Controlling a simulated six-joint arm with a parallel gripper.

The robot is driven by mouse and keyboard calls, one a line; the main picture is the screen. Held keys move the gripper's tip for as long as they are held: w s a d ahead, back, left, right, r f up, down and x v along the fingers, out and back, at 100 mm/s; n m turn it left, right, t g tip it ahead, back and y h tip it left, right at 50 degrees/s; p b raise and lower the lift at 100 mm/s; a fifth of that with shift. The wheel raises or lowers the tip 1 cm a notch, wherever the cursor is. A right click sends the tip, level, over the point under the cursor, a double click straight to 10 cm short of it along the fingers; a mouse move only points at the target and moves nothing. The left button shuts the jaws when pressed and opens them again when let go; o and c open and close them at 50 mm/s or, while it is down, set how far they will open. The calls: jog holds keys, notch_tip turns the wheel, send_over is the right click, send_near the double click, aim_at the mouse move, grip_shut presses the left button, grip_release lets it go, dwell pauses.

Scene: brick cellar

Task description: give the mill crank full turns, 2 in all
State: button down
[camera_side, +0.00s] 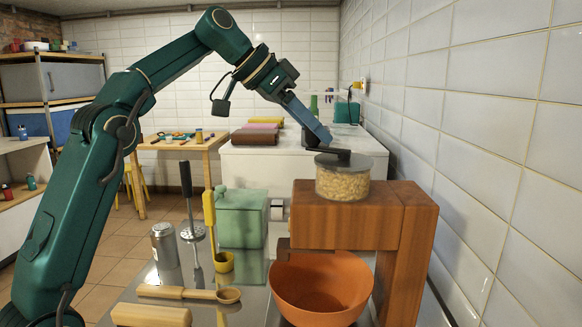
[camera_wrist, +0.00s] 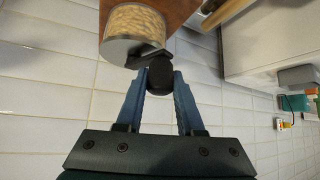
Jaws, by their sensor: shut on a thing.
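The wooden mill (camera_side: 335,215) stands at the right of the work surface in the side view. A clear hopper (camera_side: 342,184) full of pale grains sits on top of it. The dark crank (camera_side: 345,158) lies across the top of the hopper. My gripper (camera_side: 322,140) reaches down from the upper left and is shut on the crank's dark knob. In the wrist view my gripper (camera_wrist: 160,82) has the round dark knob (camera_wrist: 160,72) between its two blue fingers, beside the hopper (camera_wrist: 137,28). The fingers hide part of the crank in the side view.
An orange bowl (camera_side: 318,290) stands under the mill's spout. To its left are a green canister (camera_side: 242,218), a silver can (camera_side: 164,248), a masher (camera_side: 189,205) and a wooden spoon (camera_side: 180,293). A white tiled wall (camera_side: 500,140) is close on the right.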

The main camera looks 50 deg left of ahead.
jog(key=c, duration=0.5)
grip_release()
jog(key=shift+c, duration=0.2)
jog(key=s+a+r, duration=0.1)
jog(key=s+a, duration=0.1)
jog(key=s, duration=0.4)
jog(key=s+a+r, duration=0.1)
jog(key=s+a, duration=0.2)
jog(key=s, duration=0.4)
jog(key=shift+a, duration=0.3)
